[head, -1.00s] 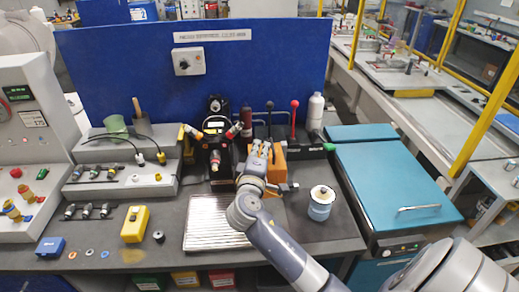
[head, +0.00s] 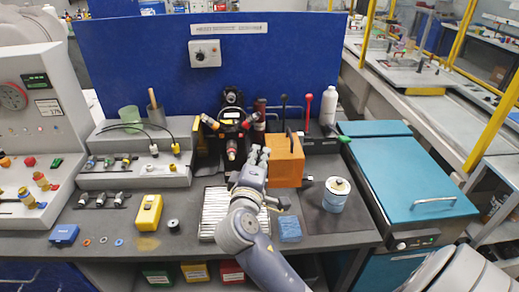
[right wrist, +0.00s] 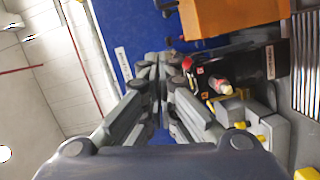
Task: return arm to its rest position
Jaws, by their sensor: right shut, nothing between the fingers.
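My right arm reaches in from the bottom of the head view over the bench. Its gripper (head: 258,156) is shut and empty, pointing away from me, just left of an orange block (head: 285,164) in the picture. I cannot tell whether they touch. In the right wrist view the closed fingers (right wrist: 161,68) point toward the blue panel (right wrist: 110,25), with nothing held. The forearm covers part of the ribbed metal tray (head: 212,212). My left gripper is not in view.
A blue block (head: 290,229) lies right of my wrist, and a white-and-blue can (head: 336,195) stands farther right. A dark fixture with a gauge (head: 231,117) stands behind the tray. A yellow box (head: 149,212) sits left. The teal lid (head: 405,175) is clear.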

